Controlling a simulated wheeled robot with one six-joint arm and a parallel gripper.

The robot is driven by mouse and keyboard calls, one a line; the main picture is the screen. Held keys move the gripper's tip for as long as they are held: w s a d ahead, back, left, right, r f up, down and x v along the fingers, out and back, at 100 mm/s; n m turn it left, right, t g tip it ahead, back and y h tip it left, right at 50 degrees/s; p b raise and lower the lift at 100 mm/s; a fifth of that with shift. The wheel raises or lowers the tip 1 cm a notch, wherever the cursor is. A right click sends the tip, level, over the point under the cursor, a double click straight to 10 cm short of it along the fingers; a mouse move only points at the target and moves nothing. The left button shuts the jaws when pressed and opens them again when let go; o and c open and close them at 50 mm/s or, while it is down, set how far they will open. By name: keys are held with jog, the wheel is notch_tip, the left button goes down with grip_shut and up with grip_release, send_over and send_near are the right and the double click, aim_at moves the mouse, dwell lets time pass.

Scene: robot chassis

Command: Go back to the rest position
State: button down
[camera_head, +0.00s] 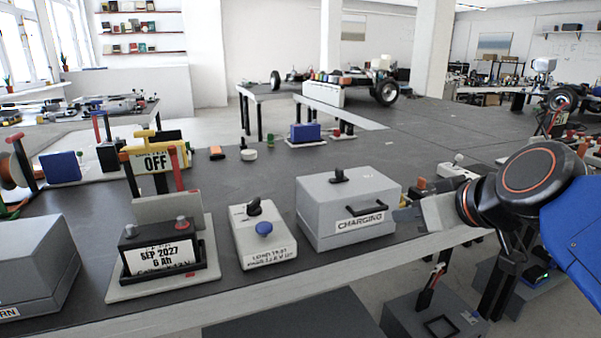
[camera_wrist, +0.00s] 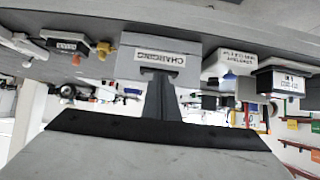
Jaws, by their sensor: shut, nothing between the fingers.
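My gripper (camera_head: 408,214) is at the right in the head view, at the end of my black and blue arm. It is shut and empty, just right of a grey box labelled CHARGING (camera_head: 345,213) near the table's front edge. I cannot tell the exact gap between them in the head view. In the wrist view the scene is upside down. The shut fingers (camera_wrist: 160,100) point at the CHARGING box (camera_wrist: 157,62), with the table edge around it.
Left of the CHARGING box are a load-test box with a blue knob (camera_head: 262,232), a battery (camera_head: 160,257) in a tray and another grey box (camera_head: 35,262). A yellow OFF sign (camera_head: 155,160) stands behind. Grey boxes (camera_head: 432,308) sit below the table at the right.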

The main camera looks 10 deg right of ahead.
jog(key=s+f+m+g+h, duration=0.1)
jog(key=s+f+g, duration=0.2)
jog(key=f, duration=0.6)
jog(key=s+f+m+g+h, duration=0.1)
jog(key=s+f+g, duration=0.2)
jog(key=f, duration=0.6)
jog(key=shift+s+d+f, duration=0.25)
jog(key=shift+s+f, duration=0.1)
jog(key=shift+s, duration=0.35)
